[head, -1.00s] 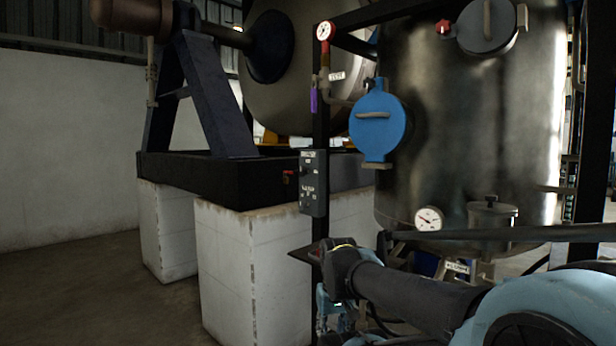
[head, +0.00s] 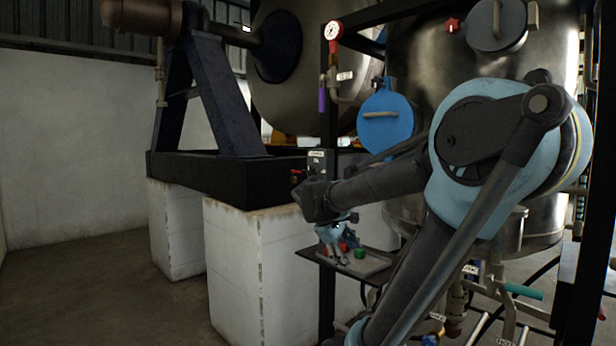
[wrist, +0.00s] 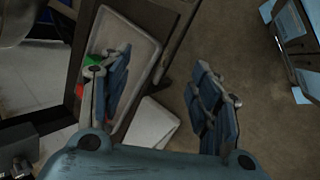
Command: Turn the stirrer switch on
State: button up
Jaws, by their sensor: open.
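A narrow dark grey control box (head: 321,161) is fixed to the black frame post in the head view, with a pale label at its top. My forearm and wrist cover most of its face, so I cannot make out the stirrer switch or its position. My gripper (head: 335,254) hangs below the box in the head view, pointing down above a small tray. In the wrist view my gripper (wrist: 166,88) has its two blue-grey fingers wide apart, with nothing between them. A dark boxy part at the lower left there is unclear.
The shallow tray (head: 378,268) holds a red object (head: 343,247) and a green object (head: 360,253); its pale rim (wrist: 150,35) also shows in the wrist view. Behind stand a white plinth (head: 232,262) and a metal vessel with a blue round cover (head: 386,122). Open floor lies left.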

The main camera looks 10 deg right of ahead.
jog(key=w+a+r+n+t+h, duration=0.1)
jog(key=w+a+r+n+h, duration=0.2)
jog(key=w+r, duration=0.55)
jog(key=n+t+h, duration=0.5)
jog(key=n+t, duration=0.1)
jog(key=n, duration=0.4)
send_near(308, 172)
jog(key=x, duration=1)
jog(key=shift+d, duration=0.35)
jog(key=shift+c, duration=0.6)
jog(key=c, duration=1)
jog(key=shift+o, duration=0.2)
jog(key=shift+a, duration=0.1)
